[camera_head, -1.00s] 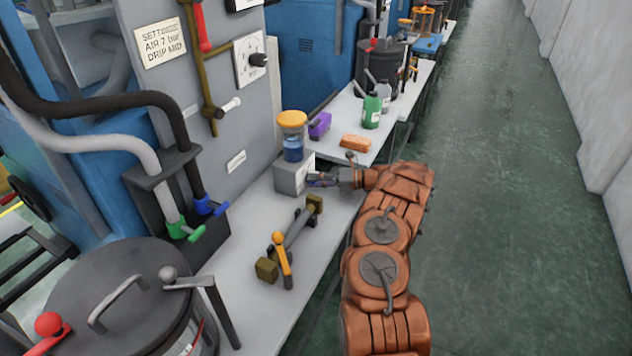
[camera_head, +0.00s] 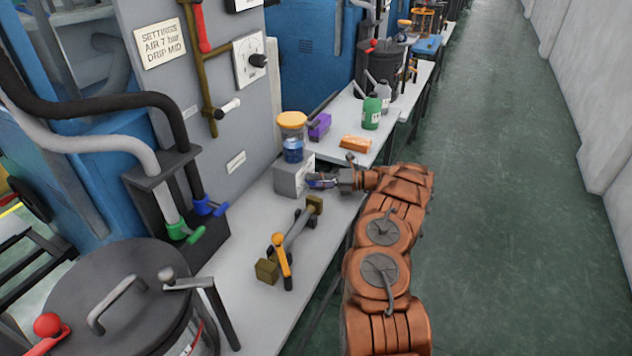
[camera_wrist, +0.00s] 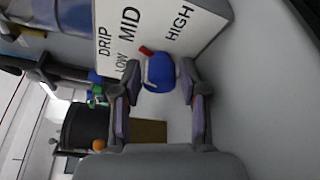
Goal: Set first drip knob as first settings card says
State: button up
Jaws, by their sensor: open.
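The settings card (camera_head: 160,42) on the grey panel reads AIR 7 bar, DRIP MID. The drip knob (camera_wrist: 161,74) is blue with a red pointer, on a white face (camera_wrist: 160,28) marked DRIP, LOW, MID and HIGH. The pointer leans up-left in the wrist view, roughly toward MID; its exact setting is hard to tell. The face is on the grey box (camera_head: 290,178) under the yellow-lidded oiler jar. My gripper (camera_wrist: 158,82) is open, its two fingers on either side of the knob; contact is unclear.
A pipe with an orange lever (camera_head: 283,258) lies on the bench in front of the box. A dark lidded drum (camera_head: 95,290) stands near left. An orange block (camera_head: 355,143) and a green bottle (camera_head: 371,112) stand on the farther bench. The aisle at right is clear.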

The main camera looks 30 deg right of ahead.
jog(key=v, duration=1.2)
